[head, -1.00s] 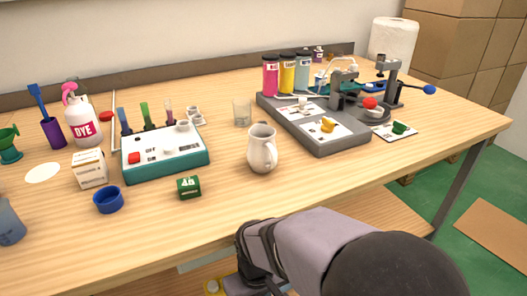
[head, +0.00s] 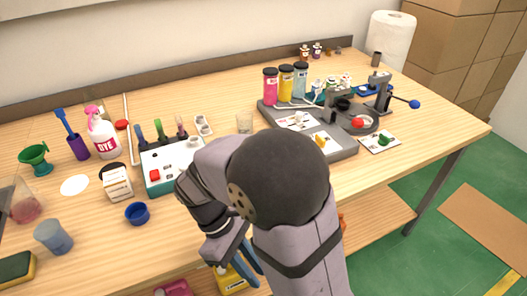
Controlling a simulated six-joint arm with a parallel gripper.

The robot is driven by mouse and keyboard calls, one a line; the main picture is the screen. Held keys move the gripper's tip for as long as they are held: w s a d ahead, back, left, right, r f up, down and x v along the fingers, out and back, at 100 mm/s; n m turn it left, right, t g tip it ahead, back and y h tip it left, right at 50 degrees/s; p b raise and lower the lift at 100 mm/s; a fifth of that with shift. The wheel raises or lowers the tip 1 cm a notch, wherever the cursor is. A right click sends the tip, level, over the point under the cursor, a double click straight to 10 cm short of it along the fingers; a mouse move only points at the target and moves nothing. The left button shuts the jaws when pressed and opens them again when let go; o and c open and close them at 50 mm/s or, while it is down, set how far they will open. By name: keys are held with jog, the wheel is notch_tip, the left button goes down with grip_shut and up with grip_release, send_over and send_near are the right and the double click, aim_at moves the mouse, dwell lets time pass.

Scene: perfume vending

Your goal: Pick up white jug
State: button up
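The white jug is not visible now; my arm covers the middle of the table, where it stood in the earlier view. My gripper (head: 236,255) hangs at the lower middle, near the table's front edge, pointing down. Its fingers are partly in shadow and seen at an angle, so I cannot tell their opening. No jug shows at the fingers.
A teal-and-white device (head: 160,180) lies left of my arm, with a blue cup (head: 137,213) before it. A grey tray (head: 345,150) with bottles stands right. The front right of the table (head: 395,175) is bare.

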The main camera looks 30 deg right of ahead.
jog(key=w+d+r+n+h+p, duration=0.1)
jog(key=w+r+n+h, duration=0.1)
jog(key=r, duration=0.1)
jog(key=w+d+r+n+h+p, duration=0.1)
jog(key=w+r+n+h+p, duration=0.1)
jog(key=w+r+n, duration=0.1)
jog(key=w+d+r+n+h+p, duration=0.2)
jog(key=r, duration=0.1)
jog(key=shift+w+r+n+t, duration=0.25)
jog(key=shift+w+n+t, duration=0.05)
jog(key=shift+n+t, duration=0.1)
jog(key=w+r+n+t+h+p, duration=0.3)
jog(key=w+n+h, duration=0.2)
jog(key=w+n, duration=0.3)
jog(key=shift+m, duration=0.5)
jog(key=shift+w+p+x, duration=0.2)
jog(key=shift+p+x, duration=0.2)
jog(key=shift+x, duration=1.75)
jog(key=shift+w+p+x, duration=0.2)
jog(key=shift+p+x, duration=0.15)
jog(key=shift+x, duration=1.8)
jog(key=shift+w+p+x, duration=0.2)
jog(key=shift+p+x, duration=0.2)
jog(key=shift+x, duration=1.75)
grip_shut()
